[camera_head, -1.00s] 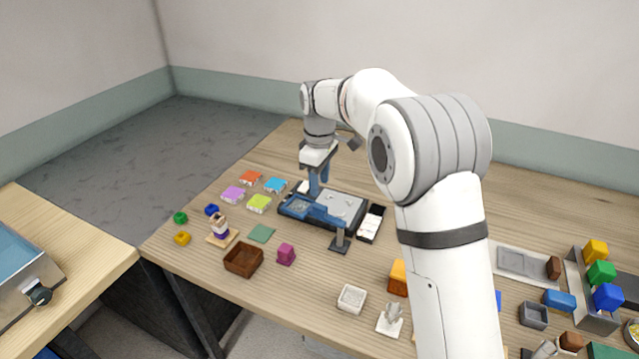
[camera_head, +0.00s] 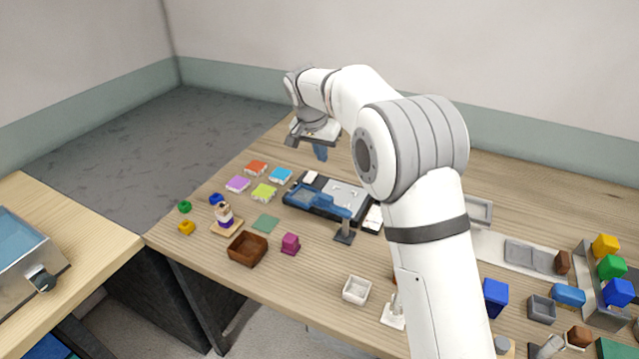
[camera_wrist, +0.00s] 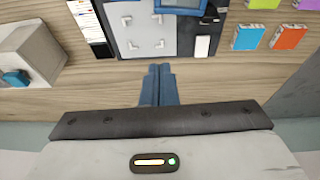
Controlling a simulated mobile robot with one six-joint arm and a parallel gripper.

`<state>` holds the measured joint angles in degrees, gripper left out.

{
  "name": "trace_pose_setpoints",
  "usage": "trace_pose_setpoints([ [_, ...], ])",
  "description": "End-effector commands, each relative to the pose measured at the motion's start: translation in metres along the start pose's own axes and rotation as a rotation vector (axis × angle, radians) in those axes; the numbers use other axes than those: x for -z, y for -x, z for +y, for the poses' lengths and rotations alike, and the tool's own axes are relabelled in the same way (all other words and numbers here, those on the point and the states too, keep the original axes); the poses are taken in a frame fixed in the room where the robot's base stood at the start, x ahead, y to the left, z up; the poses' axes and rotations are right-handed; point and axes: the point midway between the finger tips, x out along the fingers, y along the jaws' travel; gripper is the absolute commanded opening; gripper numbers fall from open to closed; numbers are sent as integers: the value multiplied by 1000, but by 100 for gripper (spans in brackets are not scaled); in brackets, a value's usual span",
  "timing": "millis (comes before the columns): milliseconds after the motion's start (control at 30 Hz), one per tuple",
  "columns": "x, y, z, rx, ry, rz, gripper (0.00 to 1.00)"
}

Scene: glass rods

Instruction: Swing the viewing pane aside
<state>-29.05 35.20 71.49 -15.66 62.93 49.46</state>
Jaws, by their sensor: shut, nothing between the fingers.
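The viewing pane (camera_head: 303,196) is a blue-framed panel over the left part of a black tray device on the table. A blue arm runs from it to the right, by a dark post (camera_head: 345,232). In the wrist view, part of the pane's blue frame (camera_wrist: 181,4) shows at the top edge. A grey plate (camera_wrist: 140,36) with white corner marks lies bare beside it. My gripper (camera_head: 320,154) is shut and empty. Its blue fingers (camera_wrist: 161,68) are above the table, apart from the device, on its far side in the head view.
Coloured tiles (camera_head: 264,192) lie left of the device. A brown box (camera_head: 248,249), a magenta block (camera_head: 290,243) and a green mat (camera_head: 265,223) sit in front. In the wrist view a grey box with a blue knob (camera_wrist: 15,78) stands at left. Bare table lies behind the device.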

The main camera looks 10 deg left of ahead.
Motion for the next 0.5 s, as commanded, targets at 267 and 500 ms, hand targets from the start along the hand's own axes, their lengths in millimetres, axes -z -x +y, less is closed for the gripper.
trace_pose_setpoints([
  [267, 4, -7, -3, -1, -139, 25, 0],
  [500, 6, -47, -2, -4, -138, 23, 0],
])
